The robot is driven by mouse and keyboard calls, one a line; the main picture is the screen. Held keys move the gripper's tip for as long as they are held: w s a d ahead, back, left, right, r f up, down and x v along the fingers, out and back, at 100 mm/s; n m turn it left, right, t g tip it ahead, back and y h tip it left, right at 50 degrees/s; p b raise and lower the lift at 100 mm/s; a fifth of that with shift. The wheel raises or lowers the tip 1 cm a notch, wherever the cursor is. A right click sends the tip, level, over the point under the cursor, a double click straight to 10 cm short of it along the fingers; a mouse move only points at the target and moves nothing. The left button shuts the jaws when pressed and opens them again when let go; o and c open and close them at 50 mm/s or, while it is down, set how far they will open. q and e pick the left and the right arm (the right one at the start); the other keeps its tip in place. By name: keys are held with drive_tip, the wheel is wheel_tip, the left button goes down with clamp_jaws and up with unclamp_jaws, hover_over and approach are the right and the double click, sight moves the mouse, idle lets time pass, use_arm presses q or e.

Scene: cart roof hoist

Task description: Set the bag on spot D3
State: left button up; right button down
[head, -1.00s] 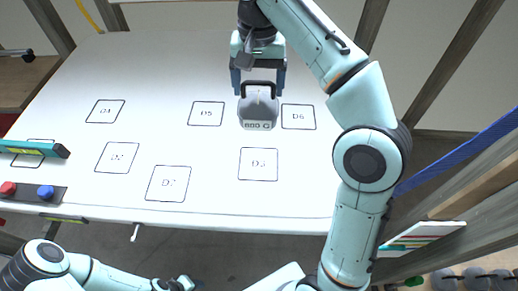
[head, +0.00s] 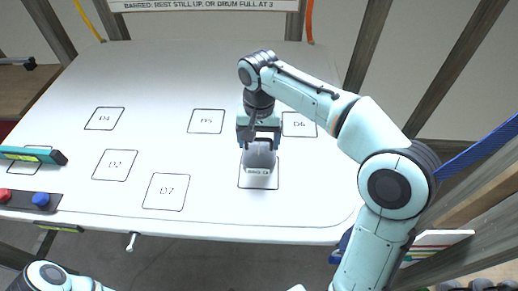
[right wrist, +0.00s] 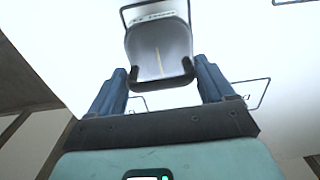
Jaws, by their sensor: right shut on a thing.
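The grey bag (head: 259,158) hangs by its dark handle from my right gripper (head: 259,136), which is shut on it. In the right wrist view, the bag (right wrist: 160,50) shows between the two blue fingers of the gripper (right wrist: 165,85). Spot D3 (head: 258,186) is a thin black outline on the white table. The bag covers its upper middle and hides its label. I cannot tell whether the bag's bottom touches the table. My left gripper is out of view; only part of its arm shows at the bottom left.
The white table (head: 170,75) has other outlined spots: D5 (head: 206,121), D6 (head: 299,124) and D7 (head: 166,191) are bare. A teal bar (head: 35,155) and a panel with red and blue buttons (head: 25,201) sit at the left edge. Posts stand around the table.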

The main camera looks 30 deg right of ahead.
sight(259, 149)
wheel_tip(259, 149, down, 3)
drive_tip(key=shift+r, duration=0.15)
drive_tip(key=shift+s+f+b, duration=0.15)
drive_tip(key=shift+f+b, duration=0.15)
drive_tip(key=shift+f, duration=0.15)
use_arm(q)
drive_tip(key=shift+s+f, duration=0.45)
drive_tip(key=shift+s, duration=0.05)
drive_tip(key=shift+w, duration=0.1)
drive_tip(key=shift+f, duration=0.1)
use_arm(e)
drive_tip(key=shift+f, duration=0.1)
unclamp_jaws()
drive_tip(key=shift+f, duration=0.1)
drive_tip(key=r+p, duration=0.2)
drive_tip(key=r, duration=0.9)
drive_tip(key=shift+w+r, duration=0.15)
drive_tip(key=shift+w, duration=0.05)
drive_tip(key=shift+r+p, duration=0.35)
drive_tip(key=shift+r, duration=0.15)
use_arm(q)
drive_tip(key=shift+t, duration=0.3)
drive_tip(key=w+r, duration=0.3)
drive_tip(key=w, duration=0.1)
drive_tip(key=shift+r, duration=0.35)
use_arm(e)
drive_tip(key=shift+s, duration=0.1)
